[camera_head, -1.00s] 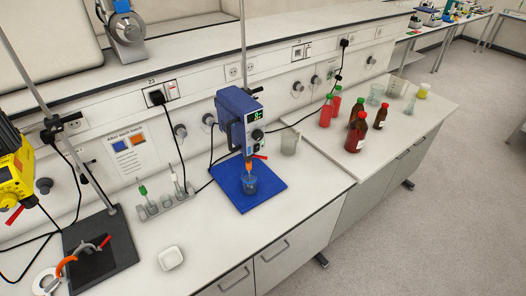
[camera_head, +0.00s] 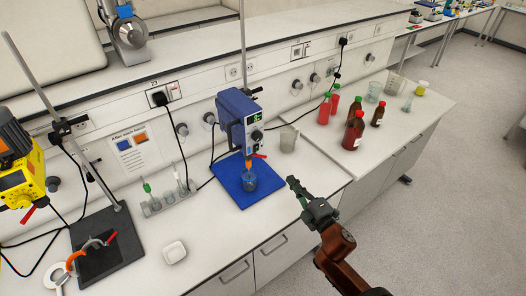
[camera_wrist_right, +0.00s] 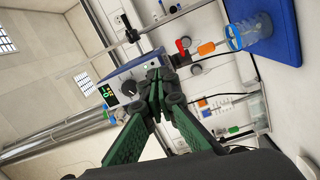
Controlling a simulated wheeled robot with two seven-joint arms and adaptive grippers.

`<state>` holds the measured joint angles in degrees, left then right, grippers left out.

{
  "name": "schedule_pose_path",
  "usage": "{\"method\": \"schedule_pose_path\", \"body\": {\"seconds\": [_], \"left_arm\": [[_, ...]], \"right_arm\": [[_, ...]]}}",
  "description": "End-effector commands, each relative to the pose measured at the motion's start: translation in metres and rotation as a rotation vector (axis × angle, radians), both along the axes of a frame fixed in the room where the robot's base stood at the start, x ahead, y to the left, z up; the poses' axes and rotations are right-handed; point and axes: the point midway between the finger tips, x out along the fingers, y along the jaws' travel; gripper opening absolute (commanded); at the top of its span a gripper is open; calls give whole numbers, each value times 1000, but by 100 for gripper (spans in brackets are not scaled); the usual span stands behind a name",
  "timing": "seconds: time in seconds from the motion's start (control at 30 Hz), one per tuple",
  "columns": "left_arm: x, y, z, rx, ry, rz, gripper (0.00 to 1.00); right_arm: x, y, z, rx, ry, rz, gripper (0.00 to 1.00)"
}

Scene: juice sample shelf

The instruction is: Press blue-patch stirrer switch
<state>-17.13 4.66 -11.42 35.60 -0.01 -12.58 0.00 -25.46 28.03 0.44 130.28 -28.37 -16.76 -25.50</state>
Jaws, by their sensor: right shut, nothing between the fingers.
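The blue overhead stirrer (camera_head: 236,115) stands over a blue base plate (camera_head: 232,195), its display lit. A dark knob (camera_head: 256,136) is on its front. It shows tilted in the wrist view, with the lit display (camera_wrist_right: 113,93) and dark knob (camera_wrist_right: 129,88). An orange chuck and glass beaker (camera_head: 249,179) are below it. A wall notice (camera_head: 131,151) carries a blue patch (camera_head: 124,145) and an orange patch. My right gripper (camera_head: 293,184) is shut and empty, in front of the bench and right of the base plate, apart from the stirrer. My left gripper is out of view.
A yellow stirrer (camera_head: 17,170) and dark base plate (camera_head: 108,248) are at left. A white dish (camera_head: 174,252) and tube rack (camera_head: 168,201) are on the bench. A glass beaker (camera_head: 288,139) and brown bottles (camera_head: 353,132) stand to the right.

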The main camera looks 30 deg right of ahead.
Motion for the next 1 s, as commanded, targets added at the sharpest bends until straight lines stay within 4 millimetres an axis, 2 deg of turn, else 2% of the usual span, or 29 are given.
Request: {"method": "schedule_pose_path", "body": {"seconds": [0.1, 0.2, 0.63, 0.77, 1.0], "left_arm": [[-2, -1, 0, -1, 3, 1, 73], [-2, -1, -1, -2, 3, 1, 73], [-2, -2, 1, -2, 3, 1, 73], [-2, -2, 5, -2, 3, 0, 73], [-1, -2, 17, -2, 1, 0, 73]], "right_arm": [[4, 17, 24, -124, -68, 81, 0], [4, 25, 32, -169, -94, 115, 0], [9, 27, 34, -176, -99, 120, 0], [24, 28, 37, -175, -101, 120, 0], [72, 32, 45, -175, -102, 119, 0]]}}
